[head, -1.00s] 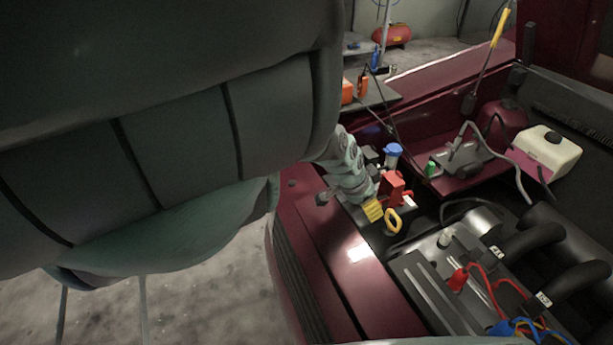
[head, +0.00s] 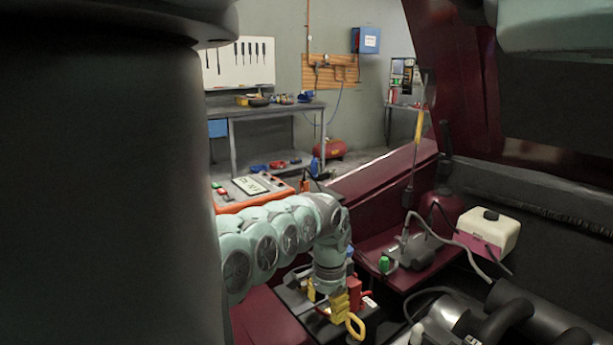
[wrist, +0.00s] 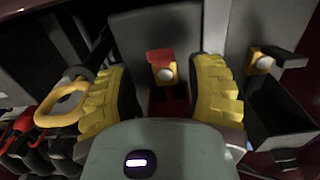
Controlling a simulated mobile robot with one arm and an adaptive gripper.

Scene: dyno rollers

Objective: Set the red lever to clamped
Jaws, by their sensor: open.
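A red part, which looks like the lever, lies between my fingers in the wrist view (wrist: 160,57), with a round pale bolt head on yellow beside it. It also shows in the head view (head: 355,290), just right of my gripper. My gripper (wrist: 160,92) is open, with one ridged yellow finger on each side of the red part and a visible gap to it. In the head view my gripper (head: 338,305) points down over the engine bay. My gripper's body hides the lower end of the red part. Its clamp setting cannot be told.
A yellow ring handle (wrist: 62,105) stands close to my left finger. An open black box-like part (wrist: 275,115) is near my right finger. A white-capped container (head: 490,232), a green-capped part (head: 384,265) and a grey hose stand to the right.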

